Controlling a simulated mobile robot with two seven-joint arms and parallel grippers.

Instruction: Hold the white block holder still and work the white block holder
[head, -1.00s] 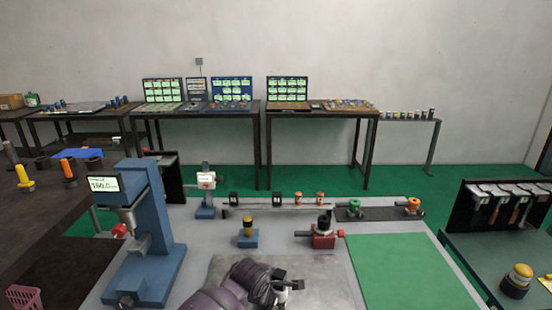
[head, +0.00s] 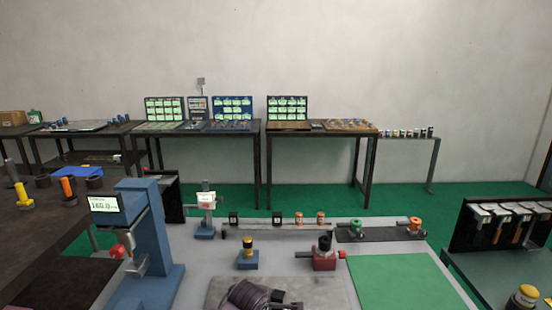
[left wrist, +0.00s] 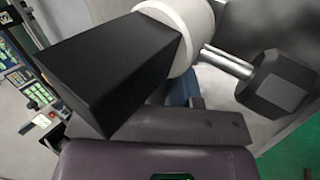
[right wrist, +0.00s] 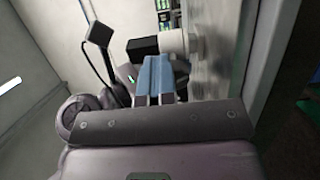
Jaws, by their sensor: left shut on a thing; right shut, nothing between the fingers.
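The white block holder shows close up in the left wrist view as a white round body (left wrist: 178,22) with a large black block on its near side. A metal rod with a black faceted knob (left wrist: 278,84) sticks out to its right. My left gripper (left wrist: 186,88) is shut on the holder; its blue fingers are mostly hidden behind the black block. In the right wrist view the holder's white body (right wrist: 173,42) lies just beyond my right gripper (right wrist: 156,62), whose blue fingers are shut and empty. I cannot tell whether they touch it. In the head view only purple arm parts show at the bottom edge.
A blue press with a display (head: 150,235) stands at the left of the grey bench. A red fixture (head: 324,258), a blue stand (head: 248,260) and a green mat (head: 400,282) share the bench. A tool rack (head: 508,225) stands at the right.

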